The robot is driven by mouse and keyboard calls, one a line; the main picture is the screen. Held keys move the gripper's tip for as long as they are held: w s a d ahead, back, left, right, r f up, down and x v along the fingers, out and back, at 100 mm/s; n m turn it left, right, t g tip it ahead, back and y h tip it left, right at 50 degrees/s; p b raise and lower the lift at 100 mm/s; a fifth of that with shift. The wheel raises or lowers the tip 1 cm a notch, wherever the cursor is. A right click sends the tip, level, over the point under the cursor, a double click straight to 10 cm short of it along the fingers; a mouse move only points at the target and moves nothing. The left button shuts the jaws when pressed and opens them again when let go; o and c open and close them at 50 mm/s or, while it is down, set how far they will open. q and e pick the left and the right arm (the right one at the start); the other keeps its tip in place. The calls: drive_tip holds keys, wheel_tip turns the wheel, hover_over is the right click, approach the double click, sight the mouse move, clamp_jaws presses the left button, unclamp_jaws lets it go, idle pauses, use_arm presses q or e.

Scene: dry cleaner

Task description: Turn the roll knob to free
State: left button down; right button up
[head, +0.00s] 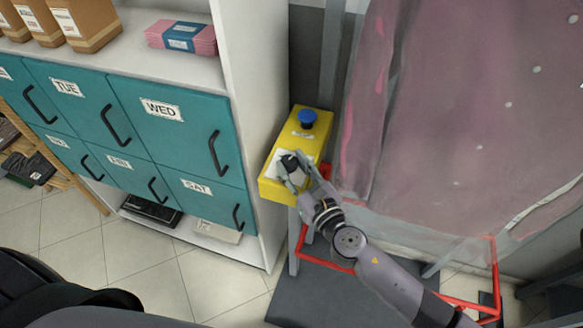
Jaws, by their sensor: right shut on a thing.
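The yellow control box (276,187) stands in the middle of the head view, between the shelf unit and a large hanging garment. A dark roll knob (290,162) sits on a light plate on its near part. A blue button (307,118) is at its far end. My right gripper (293,172) reaches in from the lower right and is shut on the knob, with its fingers around it. The fingers partly hide the knob and the plate, so I cannot read the knob's setting. My left gripper is not in view.
A white shelf unit (250,120) with teal day-labelled drawers (165,119) stands close on the left. A pinkish garment under clear film (440,110) hangs on the right. A red frame (328,264) and dark mat (300,300) lie below. Tiled floor is open at lower left.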

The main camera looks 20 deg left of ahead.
drive_tip(key=n+g+y+b, duration=0.1)
drive_tip(key=n+g+b, duration=0.1)
drive_tip(key=g+y+b, duration=0.1)
drive_tip(key=shift+w+d+f+n+g+y, duration=0.2)
drive_tip(key=shift+f+n+g+y, duration=0.1)
drive_tip(key=shift+n, duration=0.1)
drive_tip(key=shift+w+r+n+g+y+b, duration=0.1)
drive_tip(key=shift+r+n+g+y+b, duration=0.1)
drive_tip(key=shift+n+g+y+b, duration=0.65)
drive_tip(key=shift+h+b, duration=0.3)
drive_tip(key=shift+h, duration=0.05)
drive_tip(key=o, duration=1.2)
drive_tip(key=shift+r, duration=0.1)
drive_tip(key=v, duration=1.2)
drive_tip(key=shift+d, duration=0.1)
drive_tip(key=shift+c, duration=0.2)
